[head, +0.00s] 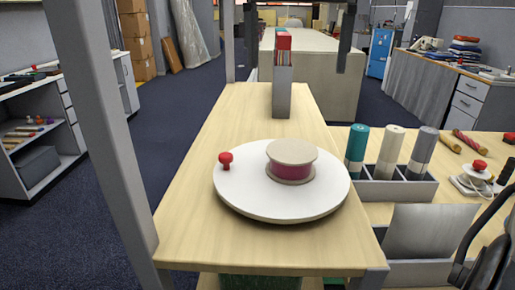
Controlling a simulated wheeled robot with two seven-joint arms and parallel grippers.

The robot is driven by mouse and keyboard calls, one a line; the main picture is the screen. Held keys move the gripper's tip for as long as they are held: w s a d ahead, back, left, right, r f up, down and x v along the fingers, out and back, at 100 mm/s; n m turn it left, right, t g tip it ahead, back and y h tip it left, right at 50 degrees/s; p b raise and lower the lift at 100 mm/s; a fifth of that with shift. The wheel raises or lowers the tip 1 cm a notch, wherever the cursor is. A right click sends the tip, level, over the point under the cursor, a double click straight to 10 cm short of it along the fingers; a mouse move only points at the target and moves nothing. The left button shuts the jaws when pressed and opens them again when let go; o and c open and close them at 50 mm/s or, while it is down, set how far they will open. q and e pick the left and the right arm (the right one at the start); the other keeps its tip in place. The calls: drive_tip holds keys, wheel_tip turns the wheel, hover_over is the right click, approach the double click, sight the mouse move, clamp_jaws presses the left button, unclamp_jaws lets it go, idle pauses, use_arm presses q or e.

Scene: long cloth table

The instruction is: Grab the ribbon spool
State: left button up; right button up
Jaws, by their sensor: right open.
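The ribbon spool (291,168) has two tan round flanges with dark red ribbon between them. It stands upright on a white round turntable (285,207), right of the disc's middle and toward its back. A red knob (225,159) sticks up at the turntable's left edge. My right gripper (469,268) is at the lower right corner, dark, open and partly cut off by the frame. It is well to the right of the spool and nearer to me, apart from it. My left gripper is not in view.
A grey rack (378,190) holds teal, cream and grey rolls right of the turntable. A grey panel (428,231) stands between turntable and right gripper. A tall grey holder (282,92) is behind. A grey post (97,120) rises at left. The wooden tabletop (190,215) is clear at left.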

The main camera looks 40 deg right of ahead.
approach(293, 147)
drive_tip(key=f, duration=0.5)
drive_tip(key=shift+s+a+b, duration=0.15)
drive_tip(key=shift+s+b, duration=0.25)
drive_tip(key=shift+w+f, duration=0.2)
drive_tip(key=shift+f, duration=1.15)
drive_tip(key=shift+w+f, duration=0.2)
drive_tip(key=shift+f, duration=1.15)
drive_tip(key=c, duration=1.1)
